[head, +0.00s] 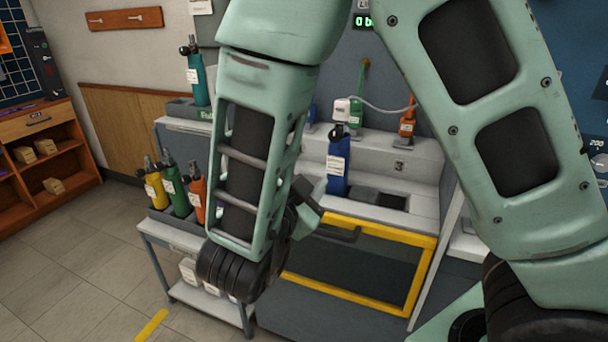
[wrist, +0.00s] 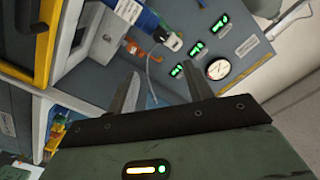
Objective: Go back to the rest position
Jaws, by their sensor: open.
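My gripper (wrist: 160,92) shows in the wrist view with its two fingers apart and nothing between them. In the head view my arm crosses the middle of the picture and largely hides the gripper near the bench front. A blue cylinder (head: 338,163) stands upright on the white testbench (head: 427,205), with a white device on its top. In the wrist view the blue cylinder (wrist: 139,14) and its white device lie beyond the fingers, apart from them.
A yellow-framed door (head: 366,298) is at the bench front. A cart at left holds yellow (head: 155,188), green (head: 175,190) and orange (head: 197,195) cylinders. A teal cylinder (head: 198,78) stands above it. Wooden shelves (head: 45,160) are at far left. The floor (head: 75,255) at left is clear.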

